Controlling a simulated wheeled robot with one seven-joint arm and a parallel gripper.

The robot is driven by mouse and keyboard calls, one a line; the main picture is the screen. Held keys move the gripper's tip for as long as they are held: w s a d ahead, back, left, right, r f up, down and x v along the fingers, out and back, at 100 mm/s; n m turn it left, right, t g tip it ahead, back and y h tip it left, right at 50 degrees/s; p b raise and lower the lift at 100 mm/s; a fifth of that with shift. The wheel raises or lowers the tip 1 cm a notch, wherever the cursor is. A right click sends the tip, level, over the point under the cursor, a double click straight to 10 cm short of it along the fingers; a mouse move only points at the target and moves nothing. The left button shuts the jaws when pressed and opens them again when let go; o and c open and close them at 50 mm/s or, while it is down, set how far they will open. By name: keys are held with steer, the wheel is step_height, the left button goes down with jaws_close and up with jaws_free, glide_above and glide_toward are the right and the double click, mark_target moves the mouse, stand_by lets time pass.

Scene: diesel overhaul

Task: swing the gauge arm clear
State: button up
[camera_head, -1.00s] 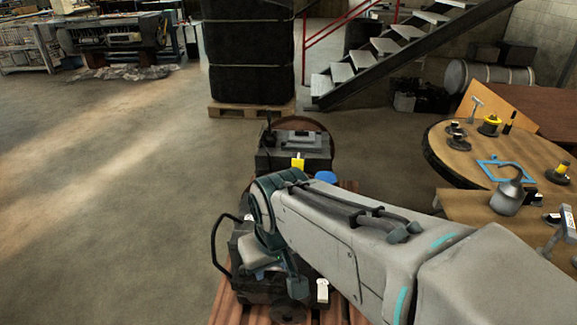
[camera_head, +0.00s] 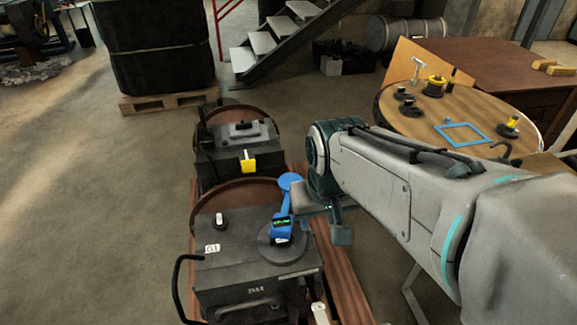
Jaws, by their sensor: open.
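The blue gauge arm (camera_head: 283,210) stands on a dark block marked G1 (camera_head: 245,258). Its round blue end is at the top, and a small green-lit display (camera_head: 281,224) sits lower down, over a dark round disc (camera_head: 283,243). My gripper (camera_head: 333,226) hangs from the arm's wrist just right of the gauge arm, open, with its fingers only partly visible. Part of my wrist comes close to the blue arm in the picture; I cannot tell whether they touch.
A second dark block with a yellow tag (camera_head: 248,161) stands behind. A black hose loop (camera_head: 180,285) is at the front block's left. A round wooden table (camera_head: 470,122) with a blue frame and small parts is at right. The floor at left is clear.

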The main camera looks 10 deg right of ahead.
steer(key=w+f+m+g+b, duration=0.15)
steer(key=w+b, duration=0.25)
steer(key=w, duration=0.4)
steer(key=w+f+b, duration=0.3)
steer(key=w+b, duration=0.1)
steer(key=w, duration=0.4)
steer(key=m+g+b, duration=0.1)
steer(key=m+b, duration=0.2)
steer(key=b, duration=0.3)
glide_above(286, 201)
step_height(286, 201, down, 8)
steer(key=shift+n, duration=0.25)
step_height(286, 201, down, 14)
steer(key=b, duration=0.3)
steer(key=shift+r, duration=0.1)
jaws_close()
